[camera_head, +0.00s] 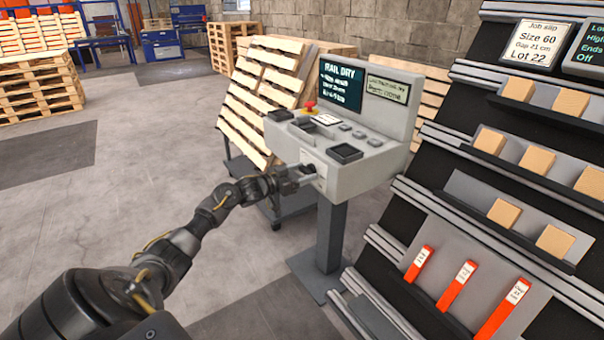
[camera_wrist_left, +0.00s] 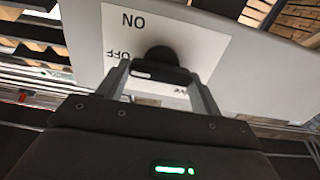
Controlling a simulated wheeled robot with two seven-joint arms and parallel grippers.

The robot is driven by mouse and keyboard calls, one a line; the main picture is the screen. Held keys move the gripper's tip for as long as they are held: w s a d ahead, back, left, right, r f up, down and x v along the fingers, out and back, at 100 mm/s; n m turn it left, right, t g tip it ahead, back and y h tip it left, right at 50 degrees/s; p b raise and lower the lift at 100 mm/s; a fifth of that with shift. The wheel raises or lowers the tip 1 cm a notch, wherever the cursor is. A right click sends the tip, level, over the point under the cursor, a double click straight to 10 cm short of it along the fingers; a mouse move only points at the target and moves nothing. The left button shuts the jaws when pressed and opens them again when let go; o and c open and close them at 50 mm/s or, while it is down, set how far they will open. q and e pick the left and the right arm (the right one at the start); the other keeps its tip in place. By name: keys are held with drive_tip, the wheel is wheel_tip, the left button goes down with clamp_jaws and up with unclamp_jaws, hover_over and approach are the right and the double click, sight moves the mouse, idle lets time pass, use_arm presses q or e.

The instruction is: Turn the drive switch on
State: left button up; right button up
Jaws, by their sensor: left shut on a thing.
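The drive switch shows in the left wrist view as a black round knob with a dark handle (camera_wrist_left: 158,72). It sits on a white plate (camera_wrist_left: 190,42) with ON and OFF lettering, seen upside down. My left gripper (camera_wrist_left: 158,80) is shut on the handle, one finger at each end. In the head view my left gripper (camera_head: 306,173) reaches the front face of the grey console (camera_head: 368,178), and its fingers cover the switch there. Which mark the switch points to cannot be told. My right gripper is not in view.
The console carries a screen reading RAIL DRY (camera_head: 341,85) and a red button (camera_head: 310,104). A sloped rack with wooden blocks (camera_head: 538,160) and orange tags (camera_head: 457,285) stands close on the right. A tilted pallet (camera_head: 258,98) stands behind.

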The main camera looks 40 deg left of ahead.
use_arm(q)
drive_tip(key=shift+m, duration=1.1)
drive_tip(key=m, duration=0.2)
drive_tip(key=m+b, duration=0.1)
drive_tip(key=m, duration=0.1)
drive_tip(key=shift+d+f+m, duration=0.15)
drive_tip(key=shift+m, duration=0.55)
drive_tip(key=m+b, duration=0.1)
drive_tip(key=m, duration=0.1)
drive_tip(key=shift+m, duration=0.4)
drive_tip(key=m+b, duration=0.1)
drive_tip(key=m, duration=0.1)
drive_tip(key=shift+f+m, duration=0.1)
drive_tip(key=shift+m, duration=0.3)
drive_tip(key=shift+d+m+b, duration=0.1)
drive_tip(key=shift+m+b, duration=0.6)
drive_tip(key=shift+m, duration=0.4)
drive_tip(key=shift+m+b, duration=0.5)
drive_tip(key=shift+m, duration=0.8)
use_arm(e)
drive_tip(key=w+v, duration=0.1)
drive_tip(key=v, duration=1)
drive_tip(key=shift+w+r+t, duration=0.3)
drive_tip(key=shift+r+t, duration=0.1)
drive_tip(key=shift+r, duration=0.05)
use_arm(q)
drive_tip(key=shift+s, duration=0.1)
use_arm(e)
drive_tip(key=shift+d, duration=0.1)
